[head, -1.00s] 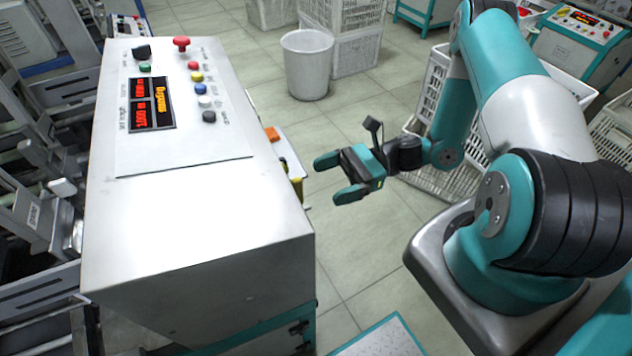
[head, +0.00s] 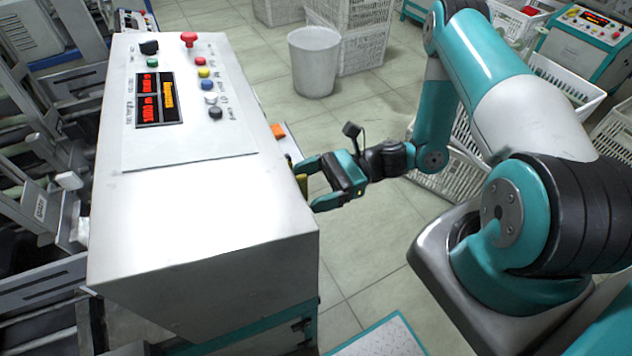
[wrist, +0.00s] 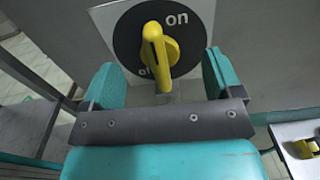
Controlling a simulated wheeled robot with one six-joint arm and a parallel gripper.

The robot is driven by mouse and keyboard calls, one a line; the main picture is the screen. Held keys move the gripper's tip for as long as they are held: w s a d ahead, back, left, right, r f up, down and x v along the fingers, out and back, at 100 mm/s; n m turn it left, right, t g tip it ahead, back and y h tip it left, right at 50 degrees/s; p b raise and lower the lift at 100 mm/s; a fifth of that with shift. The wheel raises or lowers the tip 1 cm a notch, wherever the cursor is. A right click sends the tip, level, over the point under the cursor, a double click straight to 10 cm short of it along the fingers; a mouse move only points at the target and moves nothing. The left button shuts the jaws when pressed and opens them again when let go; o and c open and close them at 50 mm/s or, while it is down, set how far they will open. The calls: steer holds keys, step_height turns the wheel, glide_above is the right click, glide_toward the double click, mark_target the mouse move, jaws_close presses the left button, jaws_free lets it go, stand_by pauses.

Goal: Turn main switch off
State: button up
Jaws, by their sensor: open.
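The main switch is a yellow knob (wrist: 155,48) on a round black dial with a pale square plate (wrist: 105,22) behind it. "on" shows at the dial's upper right; the lower-left label is partly covered by the knob. The knob stands nearly upright in the wrist view. My gripper (wrist: 160,66) is open, one finger on each side of the knob's line, with no clear contact. In the head view my gripper (head: 307,186) is at the right side of the cabinet (head: 200,205), where a bit of yellow shows between its fingers.
The cabinet's top panel carries a red mushroom button (head: 189,38), coloured buttons and a lit display (head: 158,98). An orange item (head: 277,131) sits by its right side. A white bin (head: 313,62) and crates (head: 365,50) stand behind. Floor between cabinet and arm base is clear.

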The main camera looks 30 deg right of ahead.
steer(key=shift+a, duration=0.65)
steer(key=shift+w+a, duration=0.1)
steer(key=shift+a, duration=0.1)
steer(key=shift+c, duration=0.4)
